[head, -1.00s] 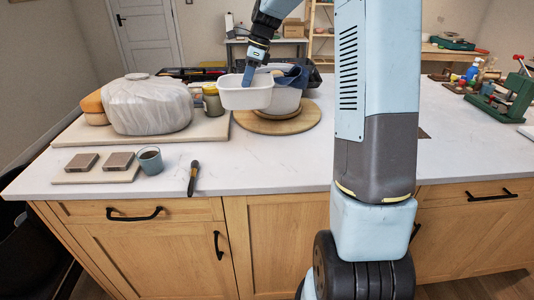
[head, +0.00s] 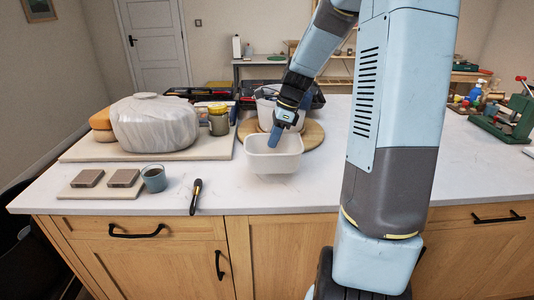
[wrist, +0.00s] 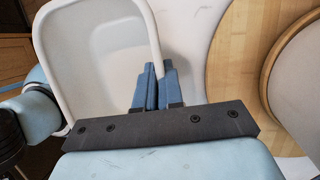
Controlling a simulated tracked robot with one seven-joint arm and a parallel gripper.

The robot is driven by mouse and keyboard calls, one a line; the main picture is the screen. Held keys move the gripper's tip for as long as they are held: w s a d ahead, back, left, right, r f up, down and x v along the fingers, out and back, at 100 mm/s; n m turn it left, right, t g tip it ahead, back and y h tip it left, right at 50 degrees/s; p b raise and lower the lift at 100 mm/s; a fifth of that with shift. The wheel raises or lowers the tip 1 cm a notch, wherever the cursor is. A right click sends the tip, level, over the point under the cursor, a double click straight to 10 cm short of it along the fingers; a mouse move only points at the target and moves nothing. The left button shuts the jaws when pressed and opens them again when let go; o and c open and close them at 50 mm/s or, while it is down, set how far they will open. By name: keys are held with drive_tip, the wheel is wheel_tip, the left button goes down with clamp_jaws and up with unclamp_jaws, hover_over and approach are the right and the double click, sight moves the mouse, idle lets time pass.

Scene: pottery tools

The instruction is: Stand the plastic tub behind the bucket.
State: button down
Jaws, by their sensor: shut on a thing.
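The plastic tub (head: 273,163) is white and open-topped. It is upright in front of the bucket in the head view; I cannot tell whether its base touches the counter. My gripper (head: 276,134) is shut on the tub's wall from above. In the wrist view, my blue fingers (wrist: 155,88) pinch the wall of the tub (wrist: 95,50). The bucket (head: 265,112) is pale and stands on a round wooden board, partly hidden by my arm. In the wrist view the bucket's rim (wrist: 275,65) shows at the right edge, apart from the tub.
The round wooden board (head: 313,133) lies under the bucket. To the left are a slab with a wrapped lump (head: 155,125) and a jar (head: 218,122). A dark toolbox (head: 315,99) stands behind the bucket. A brush (head: 196,195) lies in front left. The counter front right of the tub is clear.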

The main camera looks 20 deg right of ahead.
sight(275, 151)
drive_tip(key=shift+s+d+f, duration=0.1)
drive_tip(key=shift+s+f, duration=0.4)
drive_tip(key=shift+f, duration=1.6)
drive_tip(key=c, duration=1.3)
unclamp_jaws()
